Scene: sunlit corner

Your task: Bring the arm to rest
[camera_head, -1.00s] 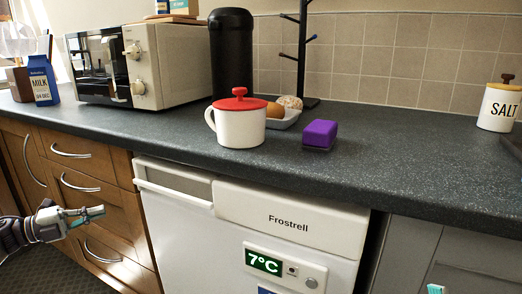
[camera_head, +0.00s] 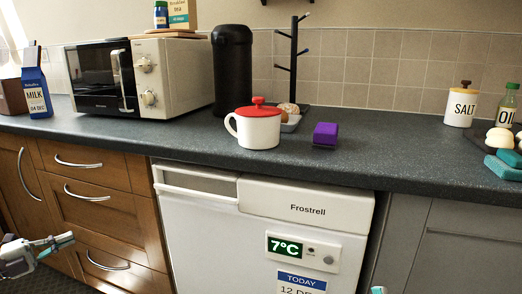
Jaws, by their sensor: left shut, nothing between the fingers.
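My left gripper (camera_head: 62,240) is at the lower left, in front of the wooden drawers and below the counter's front edge. Its fingers are together and nothing is between them. It touches nothing that I can see. A small teal and white piece at the bottom edge, right of the fridge, looks like part of my right arm or gripper. Too little of it shows to tell its state.
The dark counter (camera_head: 420,170) holds a microwave (camera_head: 165,80), a milk carton (camera_head: 37,95), a black canister (camera_head: 232,70), a white mug with red lid (camera_head: 260,132), a purple block (camera_head: 325,134) and a salt jar (camera_head: 461,105). A Frostrell fridge (camera_head: 215,235) stands below.

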